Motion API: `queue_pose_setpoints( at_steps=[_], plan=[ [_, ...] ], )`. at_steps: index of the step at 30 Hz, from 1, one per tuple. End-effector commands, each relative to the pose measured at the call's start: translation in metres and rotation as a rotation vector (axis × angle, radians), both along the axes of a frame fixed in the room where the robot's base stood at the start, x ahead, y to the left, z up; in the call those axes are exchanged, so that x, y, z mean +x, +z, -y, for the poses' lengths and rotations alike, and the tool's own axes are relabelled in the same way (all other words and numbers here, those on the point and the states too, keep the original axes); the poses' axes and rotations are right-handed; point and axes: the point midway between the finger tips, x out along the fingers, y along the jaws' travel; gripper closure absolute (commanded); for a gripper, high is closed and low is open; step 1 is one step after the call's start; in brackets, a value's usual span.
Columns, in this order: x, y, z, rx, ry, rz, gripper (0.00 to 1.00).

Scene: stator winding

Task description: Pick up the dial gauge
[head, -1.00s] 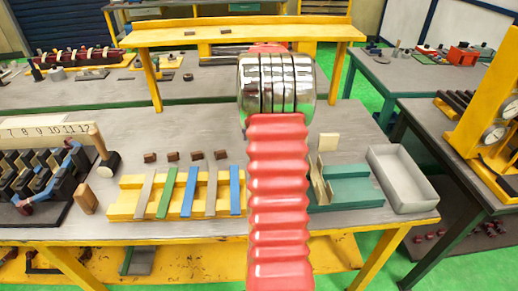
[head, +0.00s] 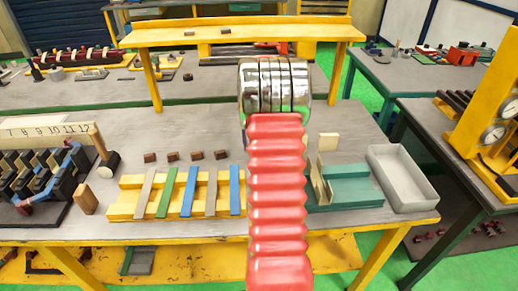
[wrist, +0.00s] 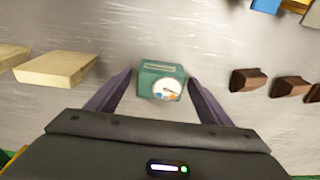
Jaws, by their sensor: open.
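The dial gauge (wrist: 160,81) is a small green block with a white round dial on its face. In the wrist view it stands on the grey tabletop between the two dark fingers of my gripper (wrist: 160,79). The fingers are open, one on each side of it, with a gap showing at both sides. I cannot tell how far above the tabletop the fingertips are. In the head view my red arm and its silver joint hide both the gauge and my gripper.
In the wrist view, pale wooden blocks (wrist: 57,67) lie left and brown blocks (wrist: 248,79) right. The head view shows a yellow rack (head: 125,205) with coloured strips, a green fixture (head: 355,186), a grey tray (head: 402,178) and a yellow raised shelf (head: 240,32) behind.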

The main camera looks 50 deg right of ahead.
Motion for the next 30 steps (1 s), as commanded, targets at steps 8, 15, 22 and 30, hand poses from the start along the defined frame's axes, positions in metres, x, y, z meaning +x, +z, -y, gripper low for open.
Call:
queue_pose_setpoints(
  at_steps=[8, 15, 22, 30],
  plan=[
    [0.0001, 0.0002, 0.0, 0.0, 0.0, 0.0, 0.39],
    [0.0001, 0.0002, -0.0001, 0.0, 0.0, 0.0, 0.55],
    [0.0001, 0.0002, -0.0001, 0.0, 0.0, 0.0, 0.71],
    [0.0002, 0.0022, 0.0003, -0.001, 0.0, 0.001, 0.71]
  ],
)
